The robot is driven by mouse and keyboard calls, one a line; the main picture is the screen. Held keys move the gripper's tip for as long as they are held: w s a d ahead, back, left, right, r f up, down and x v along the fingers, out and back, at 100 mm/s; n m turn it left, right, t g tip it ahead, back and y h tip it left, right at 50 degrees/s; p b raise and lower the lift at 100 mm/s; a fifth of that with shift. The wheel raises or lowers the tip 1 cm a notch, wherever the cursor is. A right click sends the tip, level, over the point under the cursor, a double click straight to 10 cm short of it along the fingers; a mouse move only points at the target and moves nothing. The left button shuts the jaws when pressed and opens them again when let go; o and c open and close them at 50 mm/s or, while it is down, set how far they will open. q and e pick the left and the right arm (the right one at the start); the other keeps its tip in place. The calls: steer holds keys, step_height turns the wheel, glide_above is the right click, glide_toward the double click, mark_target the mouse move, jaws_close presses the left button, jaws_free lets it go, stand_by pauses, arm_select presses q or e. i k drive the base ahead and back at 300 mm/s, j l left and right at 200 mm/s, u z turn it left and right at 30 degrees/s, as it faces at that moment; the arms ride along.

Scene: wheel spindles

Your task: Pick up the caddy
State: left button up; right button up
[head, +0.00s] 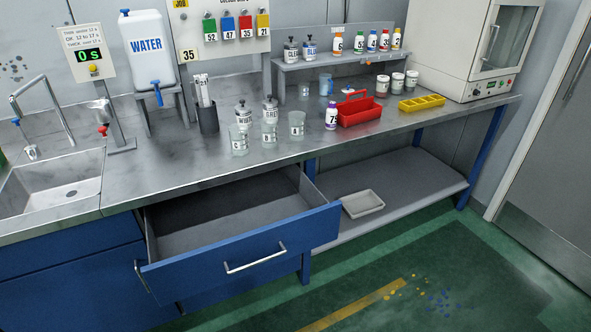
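A red caddy (362,113) with a raised handle stands upright on the grey workbench (200,157), right of the middle. A white bottle with a purple cap (331,117) stands at its left front corner, close to it or touching; I cannot tell which. Something small and white shows near the caddy's handle. Neither of my grippers is in view, and nothing holds the caddy.
Glass beakers (239,141) and jars stand left of the caddy. A yellow tray (421,103) and several white tubs (397,83) are right and behind. A blue drawer (240,255) hangs open below the bench front. A raised shelf (330,62) holds bottles. The green floor (440,265) is open.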

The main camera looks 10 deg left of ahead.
mark_target(360, 111)
steer(key=i+l+u, duration=0.1)
steer(key=i+l, duration=0.3)
steer(key=i+l+u, duration=0.15)
steer(key=i+l, duration=0.25)
steer(key=i+l+u, duration=0.1)
steer(key=i+l, duration=0.25)
steer(key=l, duration=0.25)
